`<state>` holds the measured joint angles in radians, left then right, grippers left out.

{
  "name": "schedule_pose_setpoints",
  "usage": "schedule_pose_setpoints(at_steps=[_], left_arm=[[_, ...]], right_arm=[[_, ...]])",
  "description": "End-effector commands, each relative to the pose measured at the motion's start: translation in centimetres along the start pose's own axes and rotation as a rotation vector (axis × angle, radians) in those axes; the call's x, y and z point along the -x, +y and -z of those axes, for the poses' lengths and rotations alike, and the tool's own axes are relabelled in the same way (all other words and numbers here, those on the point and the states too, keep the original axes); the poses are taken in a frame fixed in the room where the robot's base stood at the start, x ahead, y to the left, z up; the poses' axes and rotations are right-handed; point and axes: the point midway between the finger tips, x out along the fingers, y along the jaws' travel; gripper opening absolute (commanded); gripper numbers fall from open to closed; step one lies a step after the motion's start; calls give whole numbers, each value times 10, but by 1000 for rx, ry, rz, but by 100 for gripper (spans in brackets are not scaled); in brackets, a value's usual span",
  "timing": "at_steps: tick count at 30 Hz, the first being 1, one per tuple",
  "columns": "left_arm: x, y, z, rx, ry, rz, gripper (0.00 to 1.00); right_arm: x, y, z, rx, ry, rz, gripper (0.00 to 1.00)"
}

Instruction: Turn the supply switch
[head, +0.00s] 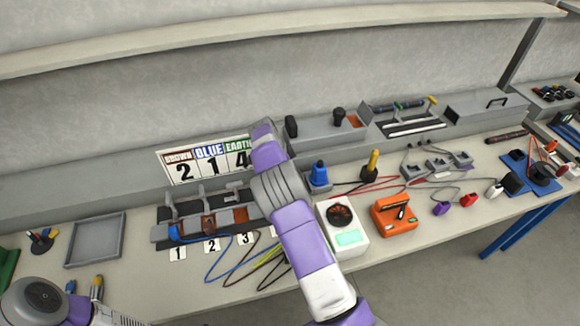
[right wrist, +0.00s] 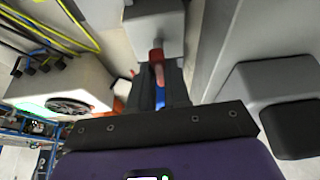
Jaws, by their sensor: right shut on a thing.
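In the right wrist view a small red handle (right wrist: 156,56) stands out from a light grey box (right wrist: 153,24); it appears to be the supply switch. My right gripper (right wrist: 159,82) is shut on this handle, with dark fingers on either side and a blue patch just below it. In the head view my purple right arm reaches up across the bench to the back ledge. There it hides its own gripper and the switch.
A card with 2, 1, 4 (head: 205,163) stands behind my right arm. A terminal block (head: 208,222) with coloured wires lies left of the arm. A white meter (head: 343,238) and an orange device (head: 397,215) stand right of it. A grey tray (head: 96,239) sits left.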

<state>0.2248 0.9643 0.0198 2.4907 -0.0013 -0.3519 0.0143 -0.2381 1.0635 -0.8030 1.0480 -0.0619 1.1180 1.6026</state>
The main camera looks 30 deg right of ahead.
Motion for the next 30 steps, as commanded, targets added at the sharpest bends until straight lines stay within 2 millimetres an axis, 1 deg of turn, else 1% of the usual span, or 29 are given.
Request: schedule_pose_setpoints(at_steps=[6, 20, 21, 25, 30], left_arm=[[5, 2, 0, 0, 0, 0, 63], [5, 2, 0, 0, 0, 0, 63], [5, 2, 0, 0, 0, 0, 63], [5, 2, 0, 0, 0, 0, 63], [5, 2, 0, 0, 0, 0, 63]], right_arm=[[0, -1, 0, -47, 0, -18, 0], [0, -1, 0, -58, -1, -22, 0], [0, -1, 0, -58, -1, -22, 22], [0, -1, 0, -56, -1, -22, 41], [0, -1, 0, -55, -1, -22, 43]])
